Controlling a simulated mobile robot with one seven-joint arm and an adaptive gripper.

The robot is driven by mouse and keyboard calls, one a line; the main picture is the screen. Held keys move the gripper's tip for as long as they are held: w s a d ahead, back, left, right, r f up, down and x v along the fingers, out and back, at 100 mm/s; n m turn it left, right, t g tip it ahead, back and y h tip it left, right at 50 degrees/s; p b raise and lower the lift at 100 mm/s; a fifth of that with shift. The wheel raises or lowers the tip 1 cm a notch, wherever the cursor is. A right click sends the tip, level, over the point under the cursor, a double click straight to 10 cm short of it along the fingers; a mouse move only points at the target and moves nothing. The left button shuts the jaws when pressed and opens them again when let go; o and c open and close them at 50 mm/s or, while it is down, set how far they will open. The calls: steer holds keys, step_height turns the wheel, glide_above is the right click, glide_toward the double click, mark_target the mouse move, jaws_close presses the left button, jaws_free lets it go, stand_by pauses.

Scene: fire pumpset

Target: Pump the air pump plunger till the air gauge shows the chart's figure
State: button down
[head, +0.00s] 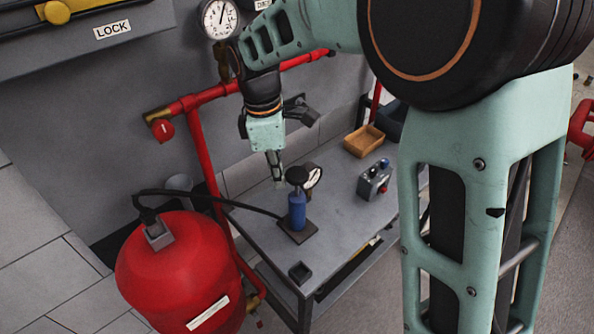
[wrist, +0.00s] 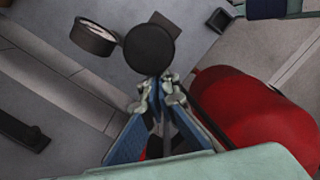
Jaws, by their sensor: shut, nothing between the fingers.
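The air pump (head: 297,212) is a blue cylinder on a dark base plate on the grey bench. Its plunger has a round black knob (head: 297,174) on top, a short way above the cylinder. The knob shows in the wrist view (wrist: 150,47) just beyond my fingertips. The air gauge (head: 313,176) has a white face beside the knob; its reading is too small to tell. In the wrist view the gauge (wrist: 92,36) is seen steeply from above. My gripper (head: 278,181) is shut and empty, pointing down just left of the knob; I cannot tell whether it touches. No chart is identifiable.
A red tank (head: 178,268) stands left of the bench (head: 345,215), with a black hose to the pump. A control box (head: 375,182) and tan tray (head: 364,141) sit on the bench. Red pipes (head: 207,160) and another gauge (head: 220,18) are near my arm.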

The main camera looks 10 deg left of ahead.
step_height(320, 180, up, 12)
glide_above(290, 173)
steer(key=a, duration=0.4)
steer(key=shift+s+d, duration=0.2)
steer(key=shift+s, duration=0.1)
stand_by(0.5)
steer(key=d+m+p, duration=0.1)
steer(key=m+p, duration=0.2)
steer(key=m, duration=0.9)
steer(key=d+m+p, duration=0.1)
steer(key=m+p, duration=0.2)
steer(key=m, duration=0.9)
steer(key=d+f+m+p, duration=0.1)
steer(key=m+p, duration=0.3)
steer(key=m, duration=0.8)
steer(key=shift+w+d, duration=0.25)
steer(key=shift+w, duration=0.05)
